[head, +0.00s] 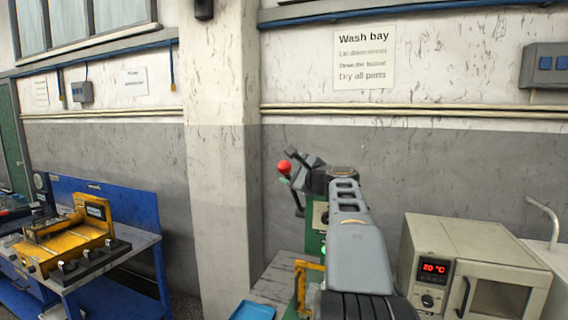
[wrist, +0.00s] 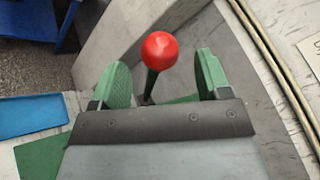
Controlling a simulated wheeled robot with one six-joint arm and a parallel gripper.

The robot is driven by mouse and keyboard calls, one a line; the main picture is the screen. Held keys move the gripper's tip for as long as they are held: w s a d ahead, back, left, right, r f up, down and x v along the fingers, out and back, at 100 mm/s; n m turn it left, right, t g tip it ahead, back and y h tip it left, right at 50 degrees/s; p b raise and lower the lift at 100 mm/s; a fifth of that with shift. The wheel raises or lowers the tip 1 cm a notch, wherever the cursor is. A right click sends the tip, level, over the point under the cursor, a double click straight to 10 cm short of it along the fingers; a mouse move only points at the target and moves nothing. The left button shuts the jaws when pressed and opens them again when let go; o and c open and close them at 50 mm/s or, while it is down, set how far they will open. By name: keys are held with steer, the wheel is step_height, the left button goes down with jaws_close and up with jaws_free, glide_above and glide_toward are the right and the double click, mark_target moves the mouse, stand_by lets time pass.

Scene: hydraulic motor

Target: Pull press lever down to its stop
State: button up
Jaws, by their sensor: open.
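The press lever has a red ball knob (head: 284,167) on a dark rod, seen in the head view left of my arm's end. In the wrist view the red knob (wrist: 159,50) sits between and slightly beyond the two green fingers, with its dark rod running down between them. My gripper (wrist: 160,75) is open, with a gap on both sides of the knob and no visible contact. In the head view my gripper (head: 292,168) is close to the knob. The green press body (head: 312,240) stands behind my arm and is mostly hidden.
An oven with a red 20 °C display (head: 434,268) stands to the right of my arm. A blue tray (head: 252,311) lies on the bench at lower left. A wall pillar (head: 222,150) rises behind. A blue workbench (head: 140,243) with a yellow fixture (head: 70,250) is at far left.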

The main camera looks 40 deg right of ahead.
steer(key=shift+w+p, duration=0.5)
steer(key=shift+w, duration=1.55)
steer(key=shift+c, duration=0.2)
